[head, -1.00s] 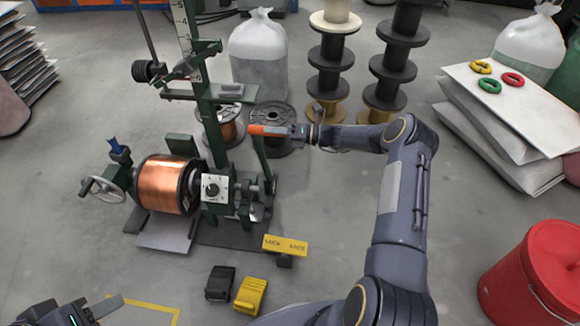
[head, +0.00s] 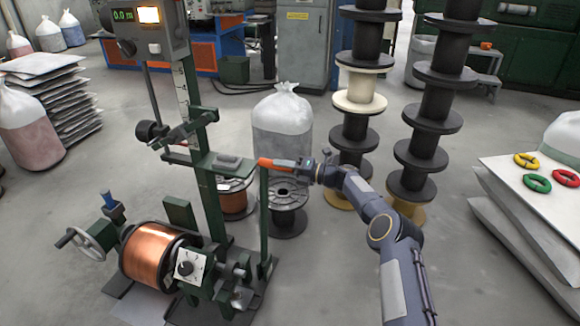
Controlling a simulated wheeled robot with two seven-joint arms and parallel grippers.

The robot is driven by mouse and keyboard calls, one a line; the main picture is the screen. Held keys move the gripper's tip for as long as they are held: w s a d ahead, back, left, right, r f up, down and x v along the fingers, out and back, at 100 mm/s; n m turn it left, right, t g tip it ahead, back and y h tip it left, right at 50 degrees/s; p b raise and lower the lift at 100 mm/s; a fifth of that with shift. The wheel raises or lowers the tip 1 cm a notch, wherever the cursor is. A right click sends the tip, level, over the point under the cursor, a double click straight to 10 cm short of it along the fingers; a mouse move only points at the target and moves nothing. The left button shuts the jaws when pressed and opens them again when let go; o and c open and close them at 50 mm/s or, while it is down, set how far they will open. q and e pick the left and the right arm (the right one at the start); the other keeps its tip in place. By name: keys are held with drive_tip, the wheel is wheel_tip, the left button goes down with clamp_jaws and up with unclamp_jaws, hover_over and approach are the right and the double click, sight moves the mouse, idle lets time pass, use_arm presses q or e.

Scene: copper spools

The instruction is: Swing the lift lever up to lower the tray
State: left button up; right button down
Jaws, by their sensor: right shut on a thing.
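The lift lever (head: 264,222) is a green bar on the right side of the green winding machine. It stands close to upright, with an orange grip (head: 266,162) at its top. My right gripper (head: 290,165) is shut on this grip, reaching in from the right; its fingers partly cover it. A copper-wound spool (head: 152,255) sits low on the machine. A grey plate, likely the tray (head: 139,308), shows below the spool at the bottom edge, partly cut off. My left gripper is out of view.
Dark and cream spools (head: 360,102) are stacked behind my right arm. A loose spool (head: 289,195) stands on the floor just behind the lever. Floor in front of the lever is clear.

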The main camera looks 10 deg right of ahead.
drive_tip(key=shift+w+d+r+t, duration=0.2)
drive_tip(key=shift+w+d+t, duration=0.1)
drive_tip(key=shift+d, duration=0.15)
drive_tip(key=c, duration=1.5)
unclamp_jaws()
drive_tip(key=shift+w, duration=0.1)
drive_tip(key=o, duration=0.3)
drive_tip(key=shift+f, duration=0.15)
drive_tip(key=shift+o, duration=0.4)
drive_tip(key=shift+a, duration=0.1)
drive_tip(key=p+v, duration=0.2)
drive_tip(key=v, duration=0.6)
drive_tip(key=shift+p, duration=0.4)
